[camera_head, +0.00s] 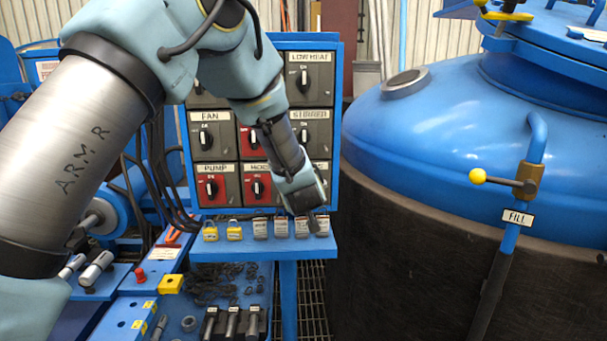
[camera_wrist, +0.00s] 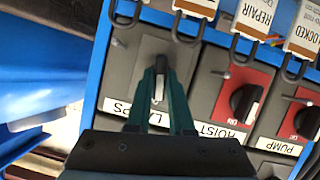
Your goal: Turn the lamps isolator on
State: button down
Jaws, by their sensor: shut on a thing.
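The lamps isolator is a grey panel with a dark rotary knob (camera_wrist: 158,92) at the lower right of the switch board. In the wrist view its LAMPS label (camera_wrist: 117,107) is partly covered by my gripper. The two green fingers of my gripper (camera_wrist: 160,75) are closed on the knob, one on each side. The knob's pale end points down the wrist picture, towards the label side. In the head view my gripper (camera_head: 303,192) hides the lamps knob and most of its panel.
The hoist knob (camera_wrist: 244,102) and pump knob (camera_wrist: 306,121), on red plates, sit beside it. Padlocks and tags (camera_head: 281,227) hang on the shelf just below the board. The blue furnace vessel (camera_head: 430,120) stands close on the right, with its yellow-knobbed FILL valve (camera_head: 478,176).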

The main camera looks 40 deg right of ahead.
jog(key=m+y+p, duration=0.1)
jog(key=p, duration=0.2)
jog(key=shift+s+t, duration=0.1)
jog(key=shift+t, duration=0.2)
jog(key=shift+m, duration=0.3)
jog(key=c, duration=1.1)
grip_release()
jog(key=b+v, duration=0.1)
jog(key=v, duration=0.9)
jog(key=shift+s+a+r, duration=0.1)
jog(key=shift+s+a, duration=0.1)
jog(key=shift+s, duration=0.05)
